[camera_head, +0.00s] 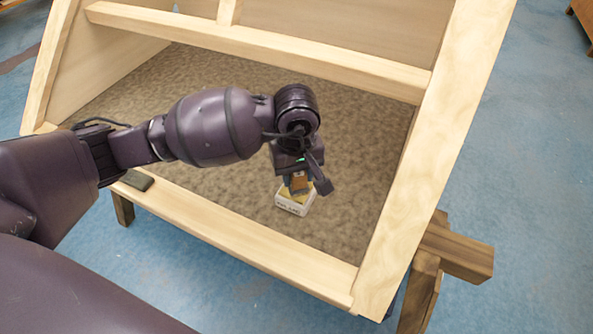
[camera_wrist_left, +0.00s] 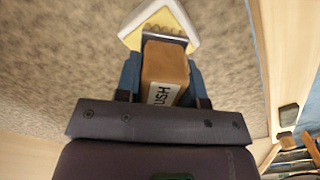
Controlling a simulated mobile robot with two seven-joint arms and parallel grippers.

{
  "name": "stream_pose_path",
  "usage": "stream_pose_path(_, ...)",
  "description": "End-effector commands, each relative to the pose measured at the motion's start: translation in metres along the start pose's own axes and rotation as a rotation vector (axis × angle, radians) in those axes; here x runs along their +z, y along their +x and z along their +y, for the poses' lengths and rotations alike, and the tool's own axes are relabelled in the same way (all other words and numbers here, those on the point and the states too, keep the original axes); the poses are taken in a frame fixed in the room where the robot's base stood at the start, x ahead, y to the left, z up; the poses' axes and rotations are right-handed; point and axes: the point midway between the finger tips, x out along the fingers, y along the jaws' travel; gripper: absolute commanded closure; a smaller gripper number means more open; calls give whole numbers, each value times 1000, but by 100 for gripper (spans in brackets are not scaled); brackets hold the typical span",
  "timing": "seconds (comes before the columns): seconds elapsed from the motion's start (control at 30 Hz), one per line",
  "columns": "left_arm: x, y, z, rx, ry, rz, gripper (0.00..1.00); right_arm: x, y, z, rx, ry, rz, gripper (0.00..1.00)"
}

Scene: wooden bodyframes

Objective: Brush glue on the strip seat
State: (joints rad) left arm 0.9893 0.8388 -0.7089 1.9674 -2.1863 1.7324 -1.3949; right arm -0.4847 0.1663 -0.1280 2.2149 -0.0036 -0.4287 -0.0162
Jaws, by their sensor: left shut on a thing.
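My left gripper (camera_head: 299,176) is shut on a brush (camera_wrist_left: 165,68) with a brown wooden handle, lettered on its side. It hangs over the patterned floor panel inside the wooden frame. A small white square pot (camera_head: 294,207) with yellow glue stands on that panel under the brush. In the left wrist view the pot (camera_wrist_left: 189,17) is beyond the brush tip, and the bristles overlap the yellow inside; I cannot tell how deep they reach. The pale wooden frame (camera_head: 250,265) is around them. I cannot pick out the strip seat. My right gripper is not in view.
A dark flat object (camera_head: 137,180) lies on the frame's near rail, below my left arm. A broad sloping post (camera_head: 436,160) rises right of the gripper, and a crossbar (camera_head: 260,48) runs behind it. A wooden trestle (camera_head: 455,250) supports the right side. The panel around the pot is clear.

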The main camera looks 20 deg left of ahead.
Motion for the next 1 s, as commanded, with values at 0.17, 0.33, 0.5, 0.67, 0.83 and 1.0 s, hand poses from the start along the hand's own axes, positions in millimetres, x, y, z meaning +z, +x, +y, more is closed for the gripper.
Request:
stream_pose_path(0.17,0,2,0,0,0,0,83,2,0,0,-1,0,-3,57)
stream_pose_path(0.33,0,4,0,0,0,0,83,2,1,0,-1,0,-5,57)
stream_pose_path(0.5,0,5,0,0,0,0,83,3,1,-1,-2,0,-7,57)
stream_pose_path(0.67,0,7,0,0,0,1,83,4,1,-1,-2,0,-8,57)
stream_pose_path(0.83,0,8,0,0,0,1,83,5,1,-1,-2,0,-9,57)
stream_pose_path(1.0,0,9,0,0,0,1,83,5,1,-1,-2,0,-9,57)
